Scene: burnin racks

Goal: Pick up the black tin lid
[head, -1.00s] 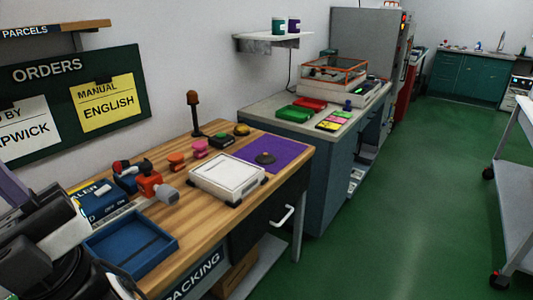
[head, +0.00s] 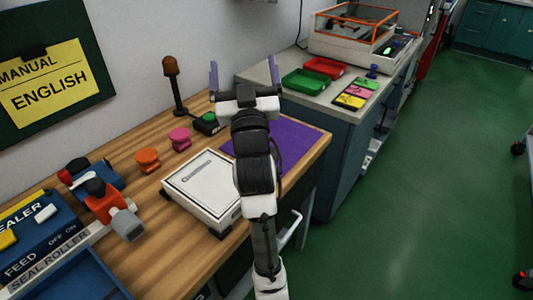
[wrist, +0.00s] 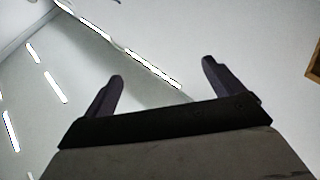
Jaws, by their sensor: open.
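My gripper (head: 244,77) is raised over the far part of the wooden bench, its two fingers wide apart and pointing up. In the wrist view my gripper (wrist: 162,72) is open with nothing between the fingers; only wall and ceiling show beyond. The purple mat (head: 298,145) lies at the bench's right end, partly behind my arm. The black tin lid cannot be seen now in either view; my arm covers part of the mat where a dark round thing showed earlier.
A white scale-like box (head: 203,185) sits left of my arm. Pink (head: 180,138) and orange (head: 147,159) knobs, a lamp on a post (head: 172,85) and a green button box (head: 208,122) stand behind it. Green (head: 304,82) and red (head: 324,67) trays lie on the farther counter.

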